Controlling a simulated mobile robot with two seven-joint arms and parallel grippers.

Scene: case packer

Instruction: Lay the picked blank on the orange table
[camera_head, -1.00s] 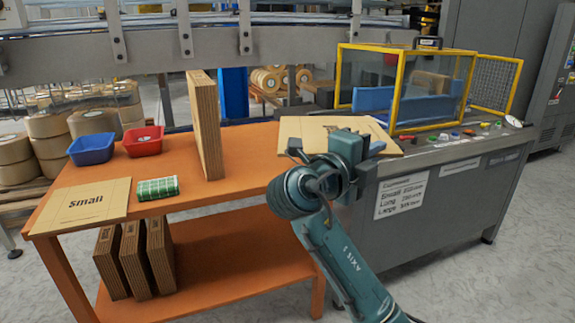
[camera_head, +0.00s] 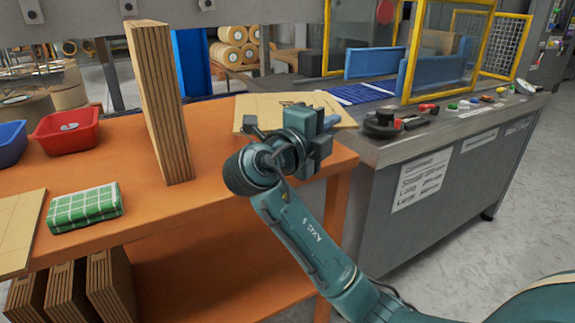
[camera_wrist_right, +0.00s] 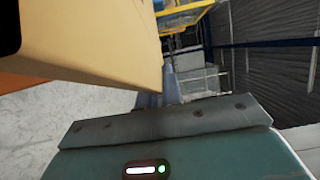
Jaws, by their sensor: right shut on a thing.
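The picked blank (camera_head: 262,106) is a flat tan cardboard sheet at the right end of the orange table (camera_head: 222,205). My right gripper (camera_head: 324,122) is shut on its near right side. The blank looks roughly level; I cannot tell whether it touches the tabletop. In the right wrist view, the blank (camera_wrist_right: 95,40) fills the upper left, and the pale floor shows below it. The gripper hides part of the blank's print. My left gripper is not in view.
A tall stack of brown boards (camera_head: 160,105) stands upright left of the blank. A green-and-white pack (camera_head: 85,206), another tan blank (camera_head: 18,232), a red bin (camera_head: 66,132) and a blue bin (camera_head: 10,143) are further left. A grey machine counter (camera_head: 440,140) adjoins on the right.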

